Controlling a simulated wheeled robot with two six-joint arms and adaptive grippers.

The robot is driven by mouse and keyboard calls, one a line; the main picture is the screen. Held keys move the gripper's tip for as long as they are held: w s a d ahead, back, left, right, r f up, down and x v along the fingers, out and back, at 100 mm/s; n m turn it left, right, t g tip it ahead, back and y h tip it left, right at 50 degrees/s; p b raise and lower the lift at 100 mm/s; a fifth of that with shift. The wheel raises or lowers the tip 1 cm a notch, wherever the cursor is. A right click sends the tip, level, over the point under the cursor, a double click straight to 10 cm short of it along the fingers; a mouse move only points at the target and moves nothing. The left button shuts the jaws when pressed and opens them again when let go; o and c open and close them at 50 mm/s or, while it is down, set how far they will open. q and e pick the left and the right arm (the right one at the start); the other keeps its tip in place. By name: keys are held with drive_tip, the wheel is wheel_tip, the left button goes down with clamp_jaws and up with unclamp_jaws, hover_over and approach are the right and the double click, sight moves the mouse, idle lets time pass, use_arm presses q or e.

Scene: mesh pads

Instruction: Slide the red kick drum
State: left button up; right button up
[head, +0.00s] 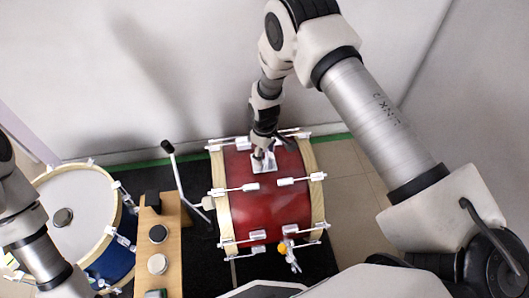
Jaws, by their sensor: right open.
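The red kick drum (258,212) lies on its side on a black mat, with cream hoops at both ends and silver lugs and rods along its shell. My right gripper (260,158) is at the top far part of the drum shell, by a silver mounting plate (265,166). It is open; whether it touches the plate or shell I cannot tell. My left arm (35,245) shows at the left edge, and its gripper is not visible.
A blue drum with a white head (85,195) stands at the left. A wooden stand with round knobs (165,215) is between the drums. A black beater (168,147) rises left of the kick drum. A white wall is behind; tiled floor (350,215) is clear at right.

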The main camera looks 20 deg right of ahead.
wheel_tip(320, 180, up, 12)
drive_tip(key=shift+f, duration=0.1)
idle(0.5)
